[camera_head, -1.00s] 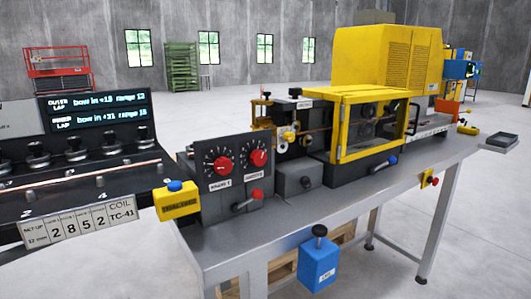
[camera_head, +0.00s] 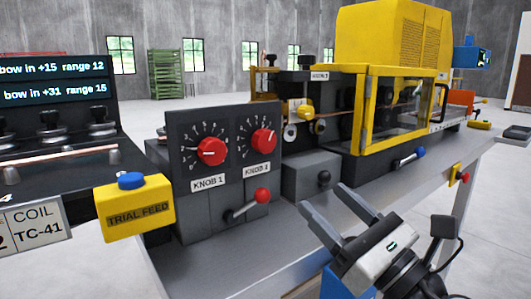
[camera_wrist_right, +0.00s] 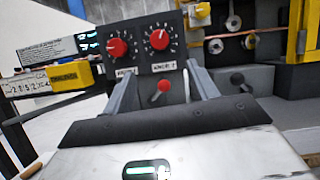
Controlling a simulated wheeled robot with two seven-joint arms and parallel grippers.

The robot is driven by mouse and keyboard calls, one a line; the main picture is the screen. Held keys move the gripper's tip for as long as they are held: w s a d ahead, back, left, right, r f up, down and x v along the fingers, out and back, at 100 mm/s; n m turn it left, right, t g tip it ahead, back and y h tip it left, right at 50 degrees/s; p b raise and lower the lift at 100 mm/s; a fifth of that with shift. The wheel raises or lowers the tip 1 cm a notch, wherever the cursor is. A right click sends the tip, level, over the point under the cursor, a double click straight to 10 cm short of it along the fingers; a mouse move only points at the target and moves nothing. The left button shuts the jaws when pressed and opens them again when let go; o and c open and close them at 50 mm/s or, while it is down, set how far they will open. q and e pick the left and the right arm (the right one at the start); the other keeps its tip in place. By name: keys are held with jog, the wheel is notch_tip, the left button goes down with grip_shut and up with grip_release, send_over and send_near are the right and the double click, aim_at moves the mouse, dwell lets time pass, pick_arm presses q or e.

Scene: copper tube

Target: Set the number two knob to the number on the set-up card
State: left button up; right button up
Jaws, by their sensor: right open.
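The number two knob (camera_head: 264,141) is the red dial on the right of a dark panel; the wrist view also shows it (camera_wrist_right: 159,39). Its pointer setting is too small to read surely. The set-up card (camera_head: 38,230) is cut off at the left edge, showing "COIL TC-41" and a 2; in the wrist view (camera_wrist_right: 27,88) its digits are small. My right gripper (camera_head: 323,200) is open and empty, in front of and to the right of the panel. In the wrist view its fingers (camera_wrist_right: 161,75) straddle the lower panel, apart from the knob. My left gripper is out of view.
The number one knob (camera_head: 212,152) sits just left of the number two knob. A red-tipped lever (camera_head: 262,196) sticks out below them. A yellow trial feed box (camera_head: 135,207) with a blue button stands at left. A grey block (camera_head: 310,176) with a black knob is at right.

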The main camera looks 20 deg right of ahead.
jog(key=b, duration=0.1)
jog(key=p, duration=0.1)
send_near(268, 145)
jog(key=r, duration=0.1)
jog(key=p+x, duration=0.1)
jog(key=x, duration=0.2)
jog(key=p+x, duration=0.1)
jog(key=x, duration=0.5)
jog(key=shift+w+a+f+p, duration=0.1)
jog(key=shift+w+f+p, duration=0.15)
jog(key=shift+w+p, duration=0.15)
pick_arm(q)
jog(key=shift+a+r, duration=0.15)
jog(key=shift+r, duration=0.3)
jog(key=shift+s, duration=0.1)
pick_arm(e)
jog(key=shift+c, duration=0.3)
jog(key=c, duration=0.9)
